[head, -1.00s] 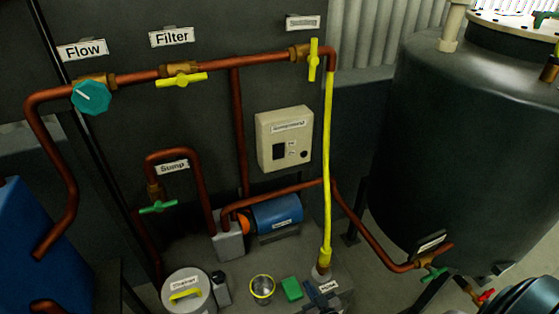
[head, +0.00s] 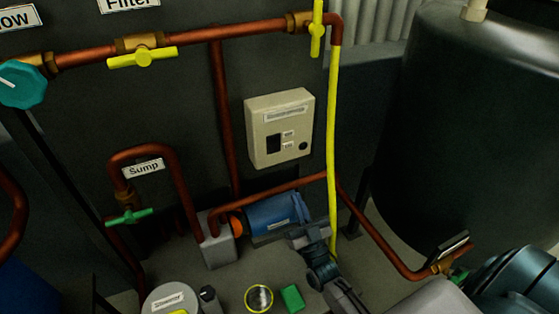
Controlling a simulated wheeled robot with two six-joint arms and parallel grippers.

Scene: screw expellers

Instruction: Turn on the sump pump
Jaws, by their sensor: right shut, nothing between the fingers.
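A beige control box (head: 256,115) is mounted on the dark panel in the middle of the head view. It has a label along its top, a dark switch (head: 273,144) at its left, two small labels beside that, and a dark round knob (head: 304,146) at its right. A blue pump (head: 268,214) with an orange end sits below the box, joined to copper pipes. My right gripper (head: 306,234) is shut and empty, just right of and in front of the pump, below the box and apart from it. My left gripper is out of view. The switch's position is too small to tell.
A yellow hose (head: 332,140) hangs right of the box. Copper pipes (head: 222,110) run left of and below it. A green sump valve (head: 129,216), a yellow filter valve (head: 142,57) and a large dark tank (head: 450,130) stand around. Space before the box is clear.

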